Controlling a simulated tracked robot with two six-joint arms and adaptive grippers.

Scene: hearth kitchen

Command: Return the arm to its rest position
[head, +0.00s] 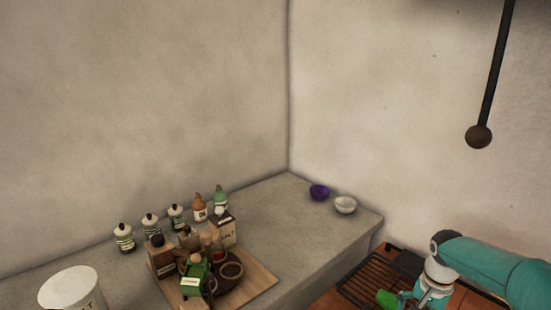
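My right arm (495,268) is teal and comes in from the right edge at the bottom right. Its gripper (402,298) points down and left over the dark grill rack (365,280), cut by the bottom edge. A bright green thing (386,299) shows at its fingers; I cannot tell whether it is held or only lies beside them. Whether the fingers are open or shut is not clear. My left arm and gripper are not in view.
A wooden board (258,283) with jars, bottles and a salt box (222,231) stands on the grey counter (295,225). A white canister (72,287) is front left. A dark rod (492,75) hangs upper right.

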